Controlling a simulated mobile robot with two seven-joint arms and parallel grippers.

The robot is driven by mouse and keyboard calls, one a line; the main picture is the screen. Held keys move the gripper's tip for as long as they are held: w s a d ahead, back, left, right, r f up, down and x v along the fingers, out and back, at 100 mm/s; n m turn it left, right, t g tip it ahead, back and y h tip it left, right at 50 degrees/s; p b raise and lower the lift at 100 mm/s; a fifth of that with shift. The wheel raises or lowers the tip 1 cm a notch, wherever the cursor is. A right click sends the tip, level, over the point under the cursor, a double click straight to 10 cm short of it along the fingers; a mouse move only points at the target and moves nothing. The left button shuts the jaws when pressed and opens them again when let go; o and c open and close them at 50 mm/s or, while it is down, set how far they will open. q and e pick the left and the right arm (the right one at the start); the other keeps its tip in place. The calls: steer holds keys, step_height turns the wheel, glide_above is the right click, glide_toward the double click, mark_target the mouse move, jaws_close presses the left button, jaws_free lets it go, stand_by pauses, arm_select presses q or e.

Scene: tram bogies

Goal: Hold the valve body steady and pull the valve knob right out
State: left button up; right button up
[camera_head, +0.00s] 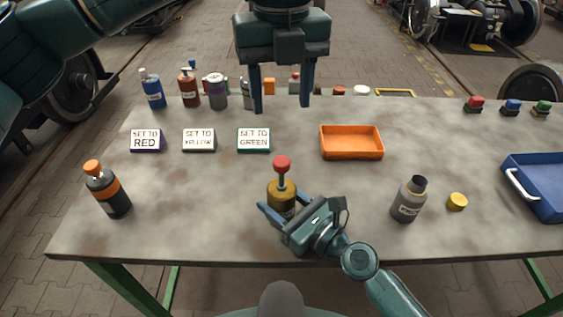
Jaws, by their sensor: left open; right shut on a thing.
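The valve body (281,193) is a short brass-coloured cylinder standing upright on the table, near the front middle. The valve knob (282,163) is red, on a thin green stem that rises from the top of the body. My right gripper (277,213) is low at the table and shut on the valve body; its fingers partly hide the body's lower part. My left gripper (285,104) points down above the rear of the table, behind and higher in the picture than the knob. Its two fingers are wide apart with nothing between them.
An orange tray (351,154) sits right of the knob. Labelled blocks (199,140) stand at left. A dark bottle (107,190) is front left; a grey bottle (409,199) and yellow cap (457,201) are at right, near a blue tray (538,207). Several bottles (189,88) line the back.

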steer(key=o, duration=1.1)
